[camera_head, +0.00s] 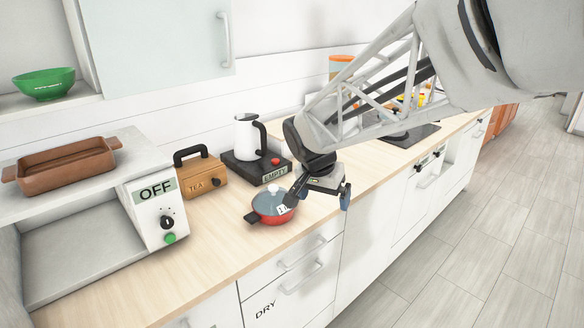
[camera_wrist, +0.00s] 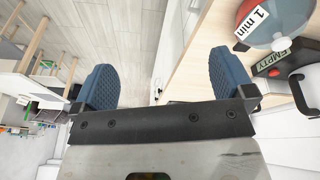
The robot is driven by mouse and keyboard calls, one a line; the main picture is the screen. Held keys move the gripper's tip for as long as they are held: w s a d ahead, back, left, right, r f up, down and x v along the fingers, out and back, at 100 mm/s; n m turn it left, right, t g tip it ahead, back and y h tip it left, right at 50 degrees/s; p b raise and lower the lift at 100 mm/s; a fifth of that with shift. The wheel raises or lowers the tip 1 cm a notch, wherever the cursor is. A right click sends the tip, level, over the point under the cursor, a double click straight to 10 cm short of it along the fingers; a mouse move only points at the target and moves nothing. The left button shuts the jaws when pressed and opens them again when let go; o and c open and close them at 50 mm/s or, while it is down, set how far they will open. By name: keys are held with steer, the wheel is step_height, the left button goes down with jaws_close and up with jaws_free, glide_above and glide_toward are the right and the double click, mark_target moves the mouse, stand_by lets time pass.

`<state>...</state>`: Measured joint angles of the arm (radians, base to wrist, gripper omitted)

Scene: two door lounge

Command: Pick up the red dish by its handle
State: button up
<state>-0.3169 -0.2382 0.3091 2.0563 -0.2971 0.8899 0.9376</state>
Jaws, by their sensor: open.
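The red dish (camera_head: 271,216) stands on the wooden counter near its front edge, with a glass lid on top and a dark handle (camera_head: 251,218) pointing left. A white label is on its near right side. In the wrist view the red dish (camera_wrist: 254,14) shows at the top right with its "1 min" label, partly cut off by the frame. My gripper (camera_head: 322,196) is to the right of the dish, around the counter's front edge, apart from the handle. In the wrist view my gripper (camera_wrist: 159,85) has its two blue fingers spread with nothing between them.
Behind the dish is a white kettle (camera_head: 249,137) on a black base marked "EMPTY" (camera_head: 262,172). A wooden "TEA" box (camera_head: 201,177) stands to the left, beside a white appliance marked "OFF" (camera_head: 158,214). The counter (camera_head: 207,248) left and front of the dish is clear.

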steer(key=w+a+f+m, duration=0.1)
steer(key=w+a+f, duration=0.4)
steer(key=w+a, duration=0.4)
steer(key=m+t+h, duration=0.1)
steer(key=m, duration=0.1)
glide_above(254, 215)
steer(key=s+a, duration=0.2)
step_height(254, 215, down, 7)
steer(key=shift+w+d+r, duration=0.1)
steer(key=shift+w+d, duration=0.05)
steer(key=shift+x, duration=1.35)
steer(key=shift+s+x, duration=0.1)
steer(key=shift+x, duration=1.2)
steer(key=shift+s+x, duration=0.15)
steer(key=shift+x, duration=1.2)
steer(key=shift+c, duration=0.5)
